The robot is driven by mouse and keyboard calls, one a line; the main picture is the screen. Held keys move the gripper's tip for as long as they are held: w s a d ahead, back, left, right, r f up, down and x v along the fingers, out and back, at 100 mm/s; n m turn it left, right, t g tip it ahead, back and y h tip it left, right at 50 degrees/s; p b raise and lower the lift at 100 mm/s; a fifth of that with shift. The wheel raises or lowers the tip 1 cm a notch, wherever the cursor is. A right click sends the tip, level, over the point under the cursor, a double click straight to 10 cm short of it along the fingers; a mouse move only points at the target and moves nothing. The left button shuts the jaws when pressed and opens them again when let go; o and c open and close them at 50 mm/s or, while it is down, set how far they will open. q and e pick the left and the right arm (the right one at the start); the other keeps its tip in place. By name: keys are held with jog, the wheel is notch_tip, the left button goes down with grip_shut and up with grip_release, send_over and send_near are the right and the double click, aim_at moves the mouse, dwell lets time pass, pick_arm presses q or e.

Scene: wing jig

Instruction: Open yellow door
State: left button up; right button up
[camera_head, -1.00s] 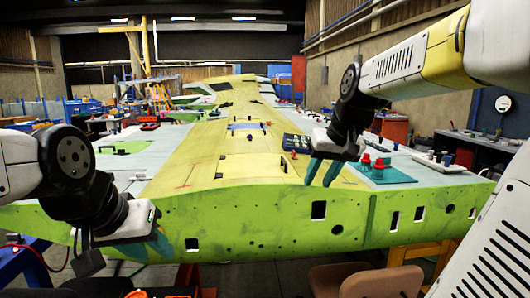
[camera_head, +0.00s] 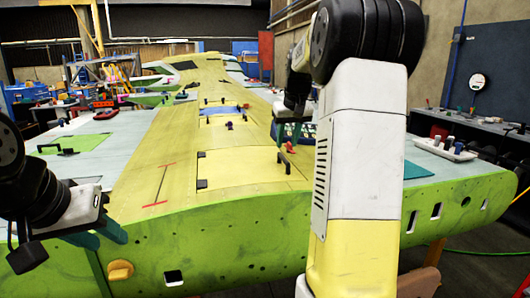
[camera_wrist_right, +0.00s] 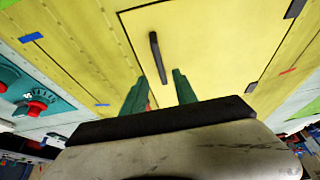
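The yellow door (camera_head: 240,170) is a flat panel on the yellow strip of the wing. It looks shut, with dark hinges on its left edge and a black handle (camera_head: 284,161) near its right edge.
A smaller yellow panel (camera_head: 226,121) lies farther up the wing. A red knob (camera_wrist_right: 36,107) on a teal plate lies left in the right wrist view. An orange knob (camera_head: 120,271) sits on the wing's green front face. My right arm blocks the wing's right middle.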

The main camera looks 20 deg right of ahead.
aim_at(284, 157)
jog(key=x, duration=0.6)
grip_shut()
dwell(1.3)
